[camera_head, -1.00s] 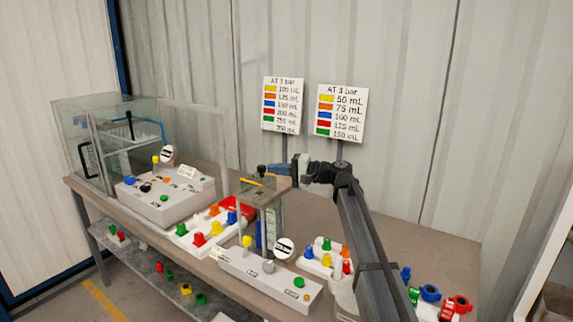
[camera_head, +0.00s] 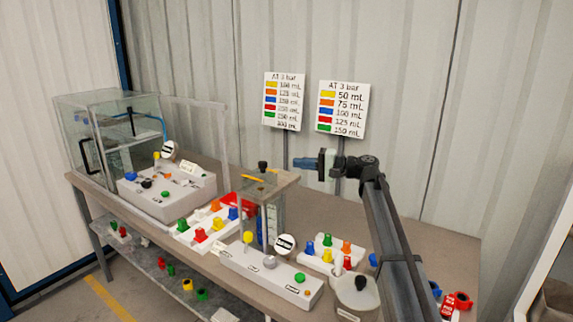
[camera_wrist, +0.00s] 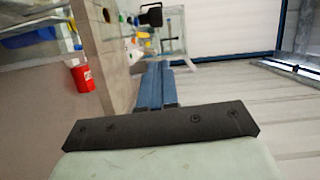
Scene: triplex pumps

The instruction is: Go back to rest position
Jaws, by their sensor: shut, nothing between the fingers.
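My gripper (camera_head: 301,163) is raised above the workbench in the head view, pointing left, to the right of the small stand with the wooden top. Its blue fingers are together with nothing between them. They also show in the wrist view (camera_wrist: 156,82), pointing up the picture, with the bench on the left and the ribbed wall on the right. My arm crosses the right part of the bench in the head view and hides some of what lies behind it.
The stand (camera_head: 268,180) is close to my gripper. Two sign boards (camera_head: 283,101) (camera_head: 341,108) are at the wall behind. A grey control box (camera_head: 270,277), a white tray of coloured knobs (camera_head: 318,263) and a round container (camera_head: 357,297) stand at the front. Clear bench lies behind them.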

